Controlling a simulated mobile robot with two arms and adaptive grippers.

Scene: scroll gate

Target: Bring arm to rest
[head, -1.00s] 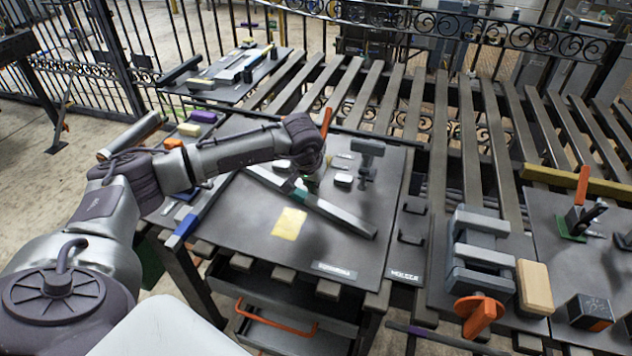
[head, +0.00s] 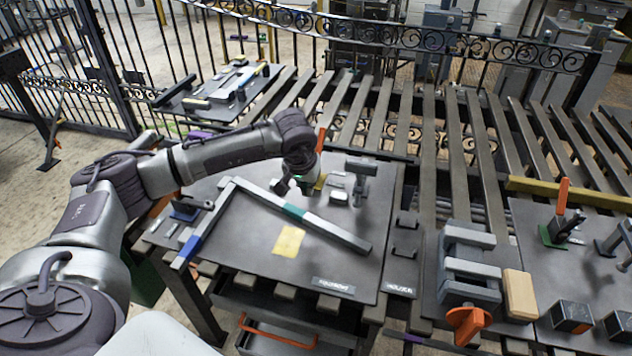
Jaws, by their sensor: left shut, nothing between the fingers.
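My left arm reaches in from the left over the workbench. My left gripper (head: 300,184) is at the arm's end, above the back part of the grey bench plate (head: 243,243). It is small and partly hidden by the wrist; it is shut and holds nothing. An L-shaped metal bar (head: 335,232) with blue and green bands lies on the plate in front of the gripper, apart from it. My right gripper is not in view.
A yellow pad (head: 288,241) lies on the plate. A grey clamp (head: 361,178) stands just right of the gripper. A vise with an orange handle (head: 468,322) and a wooden block (head: 519,294) are at the right. An iron fence (head: 430,40) runs behind the slatted bench.

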